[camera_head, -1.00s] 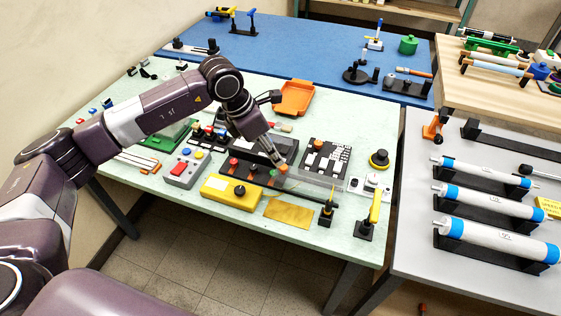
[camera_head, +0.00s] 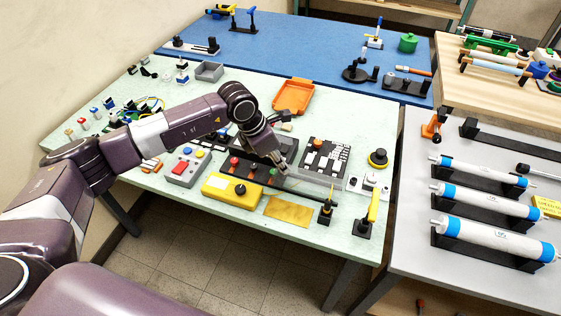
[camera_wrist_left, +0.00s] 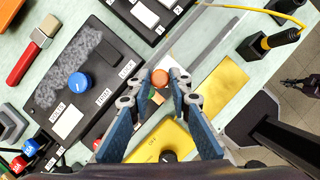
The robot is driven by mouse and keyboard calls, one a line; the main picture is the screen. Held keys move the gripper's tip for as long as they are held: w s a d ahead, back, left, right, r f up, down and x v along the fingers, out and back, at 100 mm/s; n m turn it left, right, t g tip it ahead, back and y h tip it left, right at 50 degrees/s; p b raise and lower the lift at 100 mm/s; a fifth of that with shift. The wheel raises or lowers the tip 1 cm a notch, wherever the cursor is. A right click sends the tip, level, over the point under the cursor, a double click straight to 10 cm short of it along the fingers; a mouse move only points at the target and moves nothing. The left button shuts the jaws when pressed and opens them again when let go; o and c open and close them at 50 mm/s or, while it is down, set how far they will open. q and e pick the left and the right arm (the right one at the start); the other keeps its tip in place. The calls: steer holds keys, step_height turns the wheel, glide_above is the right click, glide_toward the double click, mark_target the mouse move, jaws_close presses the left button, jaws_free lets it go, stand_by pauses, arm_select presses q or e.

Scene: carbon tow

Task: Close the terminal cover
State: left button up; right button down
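A clear, see-through strip (camera_head: 318,182) lies along the front right of the green-white table and may be the terminal cover; I cannot tell how far open it is. A grey strip that may be the same part shows in the left wrist view (camera_wrist_left: 217,45). My left gripper (camera_head: 281,166) is low over the table at the strip's left end. In the left wrist view its two blue fingers (camera_wrist_left: 158,95) stand apart. An orange knob (camera_wrist_left: 160,78) appears between their tips; contact cannot be told. My right gripper is not in view.
A yellow box (camera_head: 230,189) with a black knob and a yellow sheet (camera_head: 288,207) lie in front. A black board (camera_head: 325,155) and an orange tray (camera_head: 294,97) lie behind. A grey button box (camera_head: 184,168) stands left, and a yellow-handled stand (camera_head: 370,212) right.

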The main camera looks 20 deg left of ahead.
arm_select(q)
jaws_close()
steer(key=shift+a, duration=0.15)
steer(key=shift+w+a, duration=0.1)
steer(key=shift+a, duration=0.25)
steer(key=a+b, duration=0.2)
steer(key=a, duration=0.3)
steer(key=a+b, duration=0.2)
steer(key=a, duration=0.3)
steer(key=a+b, duration=0.2)
steer(key=a, duration=0.3)
steer(key=shift+w+a, duration=0.2)
steer(key=shift+w, duration=0.05)
steer(key=shift+a+r, duration=0.1)
steer(key=shift+a, duration=0.45)
steer(key=o, duration=0.8)
jaws_free()
steer(key=shift+a, duration=0.1)
